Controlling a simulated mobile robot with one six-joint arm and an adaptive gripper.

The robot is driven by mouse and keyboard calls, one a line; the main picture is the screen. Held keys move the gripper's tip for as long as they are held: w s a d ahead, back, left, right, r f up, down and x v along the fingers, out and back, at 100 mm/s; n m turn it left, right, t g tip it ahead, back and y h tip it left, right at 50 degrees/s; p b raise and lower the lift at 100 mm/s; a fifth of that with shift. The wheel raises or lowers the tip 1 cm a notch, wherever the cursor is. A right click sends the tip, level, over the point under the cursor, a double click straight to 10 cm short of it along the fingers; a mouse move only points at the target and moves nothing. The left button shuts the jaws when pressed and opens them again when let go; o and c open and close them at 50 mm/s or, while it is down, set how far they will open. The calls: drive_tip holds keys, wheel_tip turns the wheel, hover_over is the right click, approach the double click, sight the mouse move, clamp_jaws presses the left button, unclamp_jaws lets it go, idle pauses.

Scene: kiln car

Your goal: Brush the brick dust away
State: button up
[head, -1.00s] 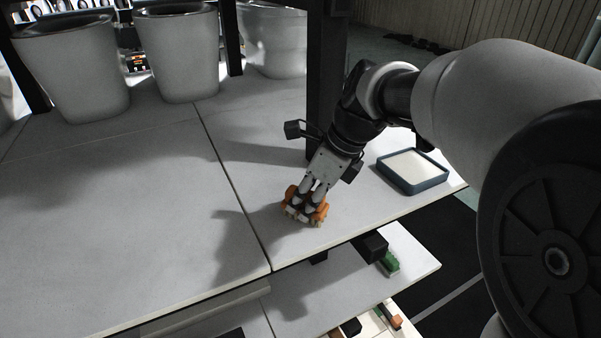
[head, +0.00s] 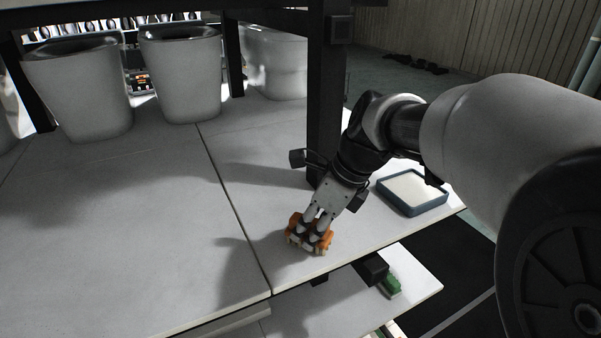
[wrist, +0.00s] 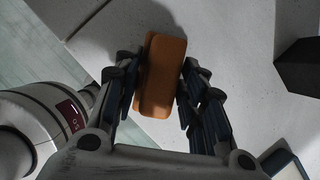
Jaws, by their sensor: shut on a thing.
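My gripper (head: 318,228) is shut on a brush with an orange-brown back (head: 326,244). The brush is low at the pale kiln-car deck (head: 180,230), right of the seam and close to the front edge. I cannot tell whether its bristles touch the deck. In the wrist view the brush (wrist: 160,75) sits between both finger pads, seen from its smooth back, with its bristles hidden. I cannot make out brick dust clearly on the deck; a faint pale streak (head: 115,156) shows at the left.
A blue-rimmed tray (head: 408,211) with a pale inside stands right of my gripper. A dark post (head: 327,110) rises behind it. Large grey pots (head: 80,90) stand at the back left. A lower shelf (head: 330,300) holds a black block (head: 372,268) and a green thing (head: 391,285). The left deck is clear.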

drive_tip(key=shift+w+a+p, duration=0.25)
drive_tip(key=shift+w+p, duration=0.05)
drive_tip(key=shift+w, duration=0.3)
drive_tip(key=shift+w+a+p, duration=0.2)
drive_tip(key=shift+w+p, duration=0.05)
drive_tip(key=shift+w, duration=0.3)
drive_tip(key=shift+w+a, duration=0.3)
drive_tip(key=shift+w, duration=0.35)
drive_tip(key=shift+w+a, duration=0.25)
drive_tip(key=shift+w, duration=0.35)
drive_tip(key=shift+w+a, duration=0.3)
drive_tip(key=shift+w, duration=0.35)
wheel_tip(320, 180, up, 7)
